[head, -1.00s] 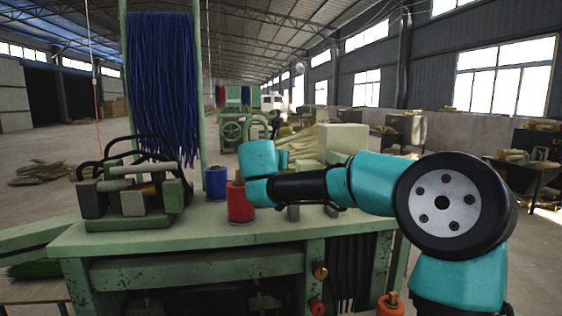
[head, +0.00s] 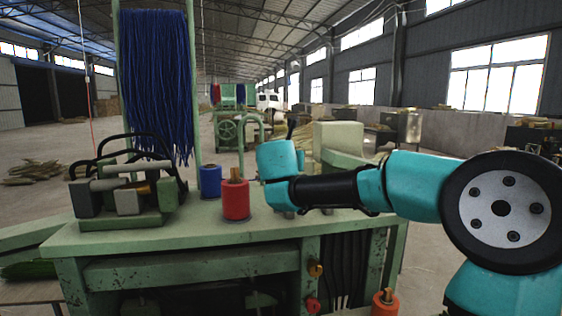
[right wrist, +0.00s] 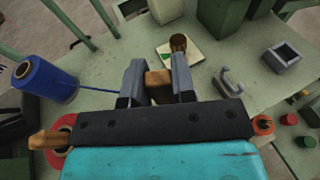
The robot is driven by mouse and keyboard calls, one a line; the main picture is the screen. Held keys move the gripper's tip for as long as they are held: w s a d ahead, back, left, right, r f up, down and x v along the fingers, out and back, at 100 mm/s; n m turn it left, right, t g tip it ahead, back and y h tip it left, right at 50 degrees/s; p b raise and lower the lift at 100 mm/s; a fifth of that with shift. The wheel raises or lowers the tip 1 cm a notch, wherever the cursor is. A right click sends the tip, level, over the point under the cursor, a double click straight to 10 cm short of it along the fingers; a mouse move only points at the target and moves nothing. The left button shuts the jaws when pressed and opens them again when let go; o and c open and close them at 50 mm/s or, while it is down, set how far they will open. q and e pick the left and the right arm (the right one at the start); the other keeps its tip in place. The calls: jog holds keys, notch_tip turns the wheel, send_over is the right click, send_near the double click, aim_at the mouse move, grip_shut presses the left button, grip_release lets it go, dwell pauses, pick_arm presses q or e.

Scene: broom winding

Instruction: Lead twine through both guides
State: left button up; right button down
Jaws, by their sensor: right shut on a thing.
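A blue twine spool (head: 209,181) stands on the green bench beside a red spool (head: 235,200). In the right wrist view, blue twine (right wrist: 95,90) runs from the blue spool (right wrist: 45,82) to my right gripper (right wrist: 158,80). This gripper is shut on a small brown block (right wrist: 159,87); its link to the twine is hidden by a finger. To the right, a grey open hook (right wrist: 229,82) and a grey square ring (right wrist: 283,57) look like the guides, with no twine seen in them. In the head view my wrist hides the fingers. My left gripper is not in view.
A brass post on a pale plate (right wrist: 195,52) stands just beyond the fingers. A roller mechanism (head: 125,190) sits at the bench's left, below a hanging blue twine bundle (head: 158,85). Red and green knobs (right wrist: 288,118) are at right. Bare bench top lies between.

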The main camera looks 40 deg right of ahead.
jog(key=s+d, duration=0.2)
jog(key=s, duration=0.4)
jog(key=shift+s+d, duration=0.2)
jog(key=shift+s, duration=0.05)
dwell(0.4)
